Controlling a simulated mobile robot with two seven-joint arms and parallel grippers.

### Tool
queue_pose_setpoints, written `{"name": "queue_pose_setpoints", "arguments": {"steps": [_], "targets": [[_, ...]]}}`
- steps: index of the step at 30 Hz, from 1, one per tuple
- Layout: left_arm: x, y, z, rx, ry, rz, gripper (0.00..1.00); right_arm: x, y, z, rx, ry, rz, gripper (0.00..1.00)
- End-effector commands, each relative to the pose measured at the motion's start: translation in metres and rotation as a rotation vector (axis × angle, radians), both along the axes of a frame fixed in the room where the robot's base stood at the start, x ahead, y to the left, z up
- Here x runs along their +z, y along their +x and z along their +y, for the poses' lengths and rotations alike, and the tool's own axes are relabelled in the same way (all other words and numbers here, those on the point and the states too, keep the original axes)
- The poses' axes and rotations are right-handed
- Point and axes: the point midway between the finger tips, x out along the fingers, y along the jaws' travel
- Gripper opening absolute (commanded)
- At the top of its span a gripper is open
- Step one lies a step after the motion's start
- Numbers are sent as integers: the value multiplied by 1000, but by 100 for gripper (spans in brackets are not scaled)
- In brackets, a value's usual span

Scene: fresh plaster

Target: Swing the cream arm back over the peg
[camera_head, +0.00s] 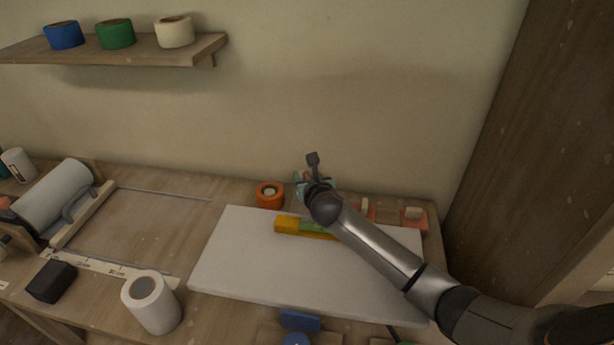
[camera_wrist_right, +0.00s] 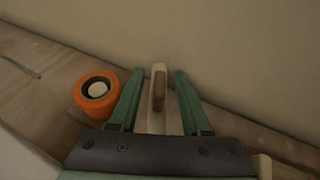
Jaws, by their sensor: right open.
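My right gripper (camera_head: 304,181) reaches over the back of the bench, just right of the orange roll, partly hidden by its own wrist in the head view. In the right wrist view its two green fingers (camera_wrist_right: 158,82) are apart. My left gripper is out of view.
A white board (camera_head: 232,265) carries a yellow-orange bar (camera_head: 290,226) under my right arm. Pinkish blocks (camera_head: 413,216) lie behind it at right. A white roll (camera_head: 152,304) and black block (camera_head: 51,281) stand at left. A wall closes off the back.

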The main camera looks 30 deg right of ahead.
Motion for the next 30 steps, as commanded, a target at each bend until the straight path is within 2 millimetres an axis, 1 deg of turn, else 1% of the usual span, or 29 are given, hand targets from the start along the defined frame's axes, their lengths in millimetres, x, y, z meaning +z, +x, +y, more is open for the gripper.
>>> {"name": "queue_pose_setpoints", "arguments": {"steps": [1, 2, 14, 30], "targets": [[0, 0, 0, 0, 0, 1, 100, 0, 0, 0, 0, 0, 0, 48], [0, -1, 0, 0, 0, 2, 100, 0, 0, 0, 0, 1, 0, 45], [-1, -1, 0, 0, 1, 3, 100, 0, 0, 0, 1, 1, 0, 0], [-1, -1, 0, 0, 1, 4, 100, 0, 0, 0, 0, 0, -1, 0]]}}
